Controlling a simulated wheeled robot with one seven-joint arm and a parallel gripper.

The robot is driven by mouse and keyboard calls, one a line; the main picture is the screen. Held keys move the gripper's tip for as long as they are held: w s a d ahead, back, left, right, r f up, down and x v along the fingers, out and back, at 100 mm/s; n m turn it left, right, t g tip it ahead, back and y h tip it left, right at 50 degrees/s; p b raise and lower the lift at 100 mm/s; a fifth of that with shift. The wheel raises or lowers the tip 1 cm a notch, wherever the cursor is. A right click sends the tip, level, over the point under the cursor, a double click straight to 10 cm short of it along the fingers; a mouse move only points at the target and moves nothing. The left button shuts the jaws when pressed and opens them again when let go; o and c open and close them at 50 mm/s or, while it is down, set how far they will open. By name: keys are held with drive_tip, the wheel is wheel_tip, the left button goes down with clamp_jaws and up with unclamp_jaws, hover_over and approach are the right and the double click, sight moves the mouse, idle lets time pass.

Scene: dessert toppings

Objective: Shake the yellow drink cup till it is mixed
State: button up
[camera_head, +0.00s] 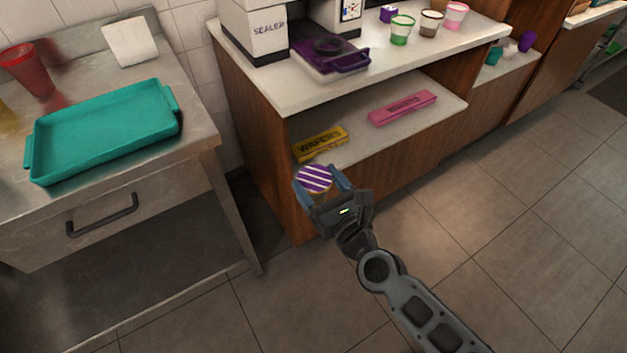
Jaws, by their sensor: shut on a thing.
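My gripper (317,182) is in the middle of the head view, its blue-grey fingers shut on the two sides of a cup. The cup's round top (315,177) has purple and white diagonal stripes and faces up towards the camera. The cup's body is almost wholly hidden below the top and behind the gripper, so I cannot make out the drink's colour or how mixed it is. The cup is held in the air in front of the wooden counter, near the corner of its open shelf.
A steel table on the left bears a teal tray (50,172), a red cup (28,72) and a yellow thing at the left edge. A yellow wafers box (321,145) and a pink one (402,107) lie on the counter's shelf. The floor at right is clear.

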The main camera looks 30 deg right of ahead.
sight(322, 199)
drive_tip(key=shift+f, duration=1.65)
drive_tip(key=shift+r, duration=2.3)
drive_tip(key=shift+a+f, duration=0.1)
drive_tip(key=shift+f, duration=2.2)
drive_tip(key=shift+d+r, duration=0.2)
drive_tip(key=shift+r, duration=1.2)
drive_tip(key=shift+a+r, duration=0.1)
drive_tip(key=shift+r, duration=0.8)
drive_tip(key=shift+f, duration=2.3)
wheel_tip(322, 199, up, 3)
drive_tip(key=shift+f, duration=0.2)
drive_tip(key=shift+r, duration=1)
